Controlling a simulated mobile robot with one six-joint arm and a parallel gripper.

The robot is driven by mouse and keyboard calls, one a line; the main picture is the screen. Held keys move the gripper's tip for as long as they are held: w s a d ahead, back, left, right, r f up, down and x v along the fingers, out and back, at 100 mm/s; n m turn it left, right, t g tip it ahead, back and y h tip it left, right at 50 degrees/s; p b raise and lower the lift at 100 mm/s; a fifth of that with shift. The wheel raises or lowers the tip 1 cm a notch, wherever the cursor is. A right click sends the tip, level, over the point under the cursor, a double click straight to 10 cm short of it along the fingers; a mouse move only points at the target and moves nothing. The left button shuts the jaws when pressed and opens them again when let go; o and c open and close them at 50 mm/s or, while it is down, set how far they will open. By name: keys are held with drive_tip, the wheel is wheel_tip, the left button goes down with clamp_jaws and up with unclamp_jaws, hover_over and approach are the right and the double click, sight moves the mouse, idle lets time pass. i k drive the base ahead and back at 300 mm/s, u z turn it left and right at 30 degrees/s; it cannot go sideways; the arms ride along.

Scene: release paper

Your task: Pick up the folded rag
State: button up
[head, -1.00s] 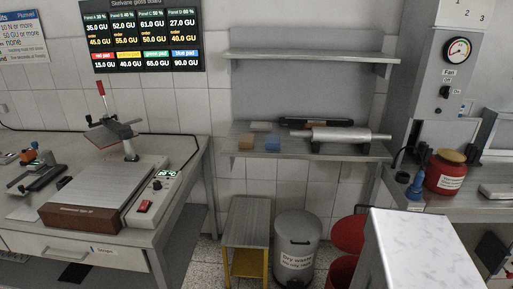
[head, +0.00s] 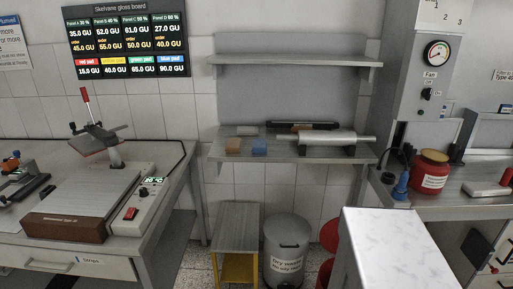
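I cannot pick out a folded rag for certain. My gripper is not in view.
The lower shelf (head: 225,158) also bears a metal roller (head: 318,137). A hot plate press (head: 85,200) stands on the left bench. Below are a small yellow-legged stand (head: 236,228) and a grey bin (head: 286,245). A marbled top (head: 395,250) juts up in front right. A red jar (head: 431,172) stands on the right bench.

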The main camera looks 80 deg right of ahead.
sight(259, 146)
drive_tip(key=u, duration=0.1)
drive_tip(key=k, duration=2.35)
drive_tip(key=z, duration=0.7)
drive_tip(key=i, duration=0.75)
drive_tip(key=u, duration=0.1)
